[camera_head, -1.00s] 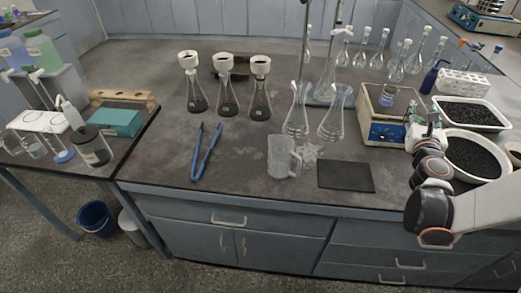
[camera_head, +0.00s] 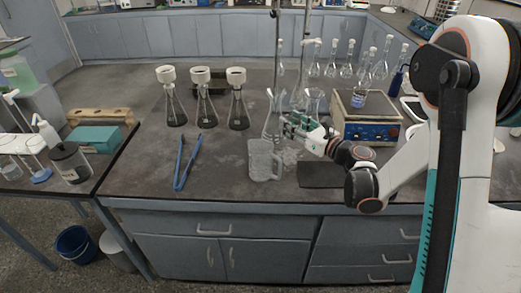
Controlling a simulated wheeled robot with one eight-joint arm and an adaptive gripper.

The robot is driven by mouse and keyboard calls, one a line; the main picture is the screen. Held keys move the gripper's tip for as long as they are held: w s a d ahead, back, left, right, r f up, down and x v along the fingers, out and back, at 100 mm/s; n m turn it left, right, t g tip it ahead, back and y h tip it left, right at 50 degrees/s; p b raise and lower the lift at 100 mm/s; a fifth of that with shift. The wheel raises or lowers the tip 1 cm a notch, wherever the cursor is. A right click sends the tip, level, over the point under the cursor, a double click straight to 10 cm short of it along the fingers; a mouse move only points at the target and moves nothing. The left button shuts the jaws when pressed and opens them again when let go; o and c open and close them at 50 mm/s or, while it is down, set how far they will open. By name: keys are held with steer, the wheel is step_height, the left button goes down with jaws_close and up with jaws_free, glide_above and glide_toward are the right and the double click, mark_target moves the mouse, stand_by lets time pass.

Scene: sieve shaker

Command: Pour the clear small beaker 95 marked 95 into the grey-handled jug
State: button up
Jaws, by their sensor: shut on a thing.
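The grey-handled jug (camera_head: 260,161), clear with a handle on its right, stands upright near the front of the bench. My gripper (camera_head: 288,124) is shut just above and to the right of the jug, in front of the conical flasks. The clear small beaker (camera_head: 286,128) between its fingers is tiny and hard to make out against the glassware. Its marking, its contents and its exact tilt cannot be read.
Clear conical flasks (camera_head: 271,112) stand close behind my gripper. A dark mat (camera_head: 322,174) lies right of the jug, and a blue-fronted heater (camera_head: 366,128) stands behind it. Blue tongs (camera_head: 187,160) lie left. Flasks with funnels (camera_head: 207,104) stand behind the tongs.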

steer(key=shift+s+a+f+n+g+y+b, duration=0.15)
steer(key=shift+s+a+f+n+g+y, duration=0.1)
steer(key=shift+s+f+n+g+y, duration=0.25)
steer(key=shift+s+a+f+n+g+y+b, duration=0.1)
steer(key=shift+s+a+f+n+g+y, duration=0.2)
steer(key=shift+s+n+g+y, duration=0.35)
steer(key=shift+s+a+f+n+g+y+b, duration=0.2)
steer(key=shift+s+f+n+g+y, duration=0.25)
steer(key=shift+s+g, duration=0.25)
steer(key=shift+w+r, duration=0.1)
steer(key=shift+s+a+r+n+g+h, duration=0.1)
steer(key=shift+a+r+n+g+h, duration=0.2)
steer(key=shift+a+r+n+h, duration=0.4)
steer(key=shift+s+a+r+n+g+h, duration=0.1)
steer(key=shift+a+r+n+g+h, duration=0.2)
steer(key=shift+a+h, duration=0.55)
steer(key=shift+s+a+r+n+g+h, duration=0.1)
steer(key=shift+a+r+n+g+h, duration=0.15)
steer(key=shift+a+r+n+h, duration=0.45)
steer(key=shift+a+r+h+p, duration=0.15)
steer(key=shift+a+h+p, duration=0.4)
steer(key=shift+h+p, duration=0.3)
steer(key=shift+a+r+n+g+h+p, duration=0.2)
steer(key=shift+n+g+h+p, duration=0.15)
steer(key=shift+p, duration=0.5)
steer(key=shift+f+n+h+p, duration=0.35)
steer(key=shift+f+n+h, duration=0.15)
steer(key=shift+h, duration=0.25)
